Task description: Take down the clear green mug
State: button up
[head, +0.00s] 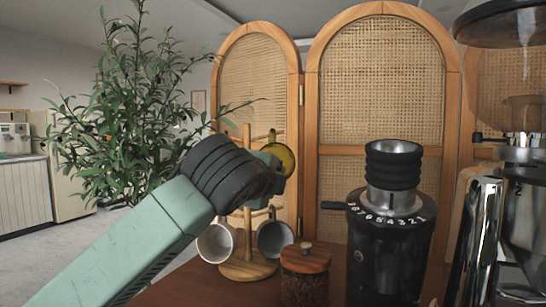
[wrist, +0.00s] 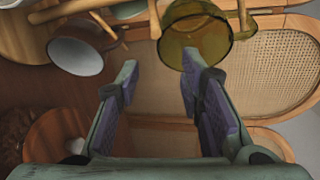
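The clear green mug (head: 284,157), a see-through olive-yellow colour, hangs high on the right side of the wooden mug tree (head: 248,268). My gripper (head: 272,172) is beside it in the head view and partly covers it. In the wrist view, the mug (wrist: 196,42) is at the top, right of centre, just beyond the right fingertip. My gripper (wrist: 160,64) is open there, with a wide empty gap between its fingers. The right fingertip overlaps the mug's lower edge; I cannot tell whether they touch.
A pale mug (head: 215,243) and a dark grey mug (head: 274,238) hang lower on the tree. A wooden-lidded jar (head: 305,278) stands right of its base. A black grinder (head: 388,250) stands further right. Rattan screens (head: 380,85) rise behind; a leafy plant (head: 125,115) is at left.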

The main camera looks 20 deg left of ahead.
jog(key=p+x, duration=0.1)
jog(key=x, duration=0.3)
jog(key=p+x, duration=0.1)
jog(key=x, duration=0.1)
jog(key=shift+w+a+r+p, duration=0.2)
jog(key=shift+w+a+p, duration=0.15)
jog(key=shift+a, duration=0.1)
jog(key=shift+s, duration=0.1)
grip_shut()
